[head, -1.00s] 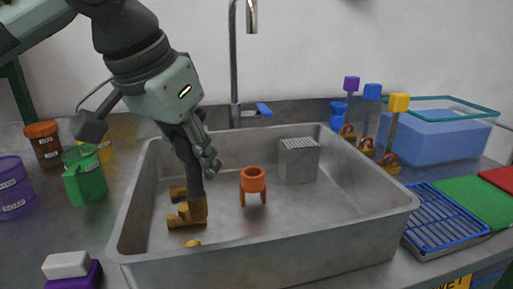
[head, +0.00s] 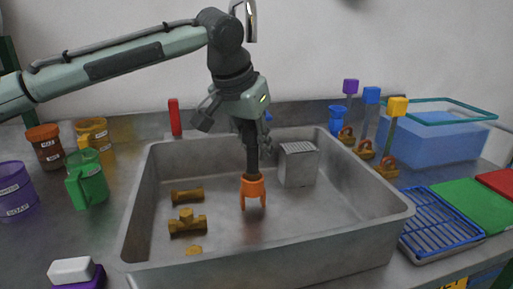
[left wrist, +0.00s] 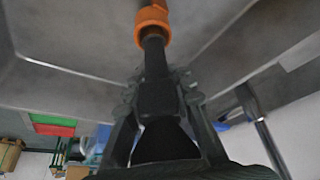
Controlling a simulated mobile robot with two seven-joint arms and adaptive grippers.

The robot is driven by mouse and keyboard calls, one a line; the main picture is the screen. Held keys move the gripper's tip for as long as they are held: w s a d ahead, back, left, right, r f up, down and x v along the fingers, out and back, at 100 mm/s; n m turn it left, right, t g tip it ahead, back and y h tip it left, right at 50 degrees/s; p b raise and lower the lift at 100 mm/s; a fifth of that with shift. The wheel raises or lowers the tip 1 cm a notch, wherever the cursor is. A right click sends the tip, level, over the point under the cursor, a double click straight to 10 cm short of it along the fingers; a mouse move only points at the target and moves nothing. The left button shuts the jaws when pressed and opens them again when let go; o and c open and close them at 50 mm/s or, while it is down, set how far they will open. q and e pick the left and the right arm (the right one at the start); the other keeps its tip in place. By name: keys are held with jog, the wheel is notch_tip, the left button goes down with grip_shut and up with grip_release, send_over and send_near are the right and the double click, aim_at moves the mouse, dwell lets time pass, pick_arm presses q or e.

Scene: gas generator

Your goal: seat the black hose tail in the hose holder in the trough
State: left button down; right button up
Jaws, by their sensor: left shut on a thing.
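The black hose tail (head: 252,162) hangs roughly upright from my left gripper (head: 253,145), which is shut on it. Its lower end meets the top of the orange hose holder (head: 253,189), which stands on legs in the metal trough (head: 325,205). In the left wrist view the tail (left wrist: 155,57) runs from between the fingers (left wrist: 160,90) to the orange ring of the holder (left wrist: 152,27) and appears to enter it. How deep it sits is hidden. My right gripper is not in view.
Brass fittings (head: 187,224) lie in the trough, left of the holder. A grey ribbed block (head: 298,165) stands behind it to the right. A tap (head: 251,20) rises behind my arm. Mugs, including a green one (head: 87,180), stand left of the trough.

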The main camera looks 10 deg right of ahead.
pick_arm(q)
jog(key=shift+f, duration=0.25)
jog(key=c, duration=1.3)
grip_release()
jog(key=shift+f, duration=0.1)
jog(key=v, duration=1.2)
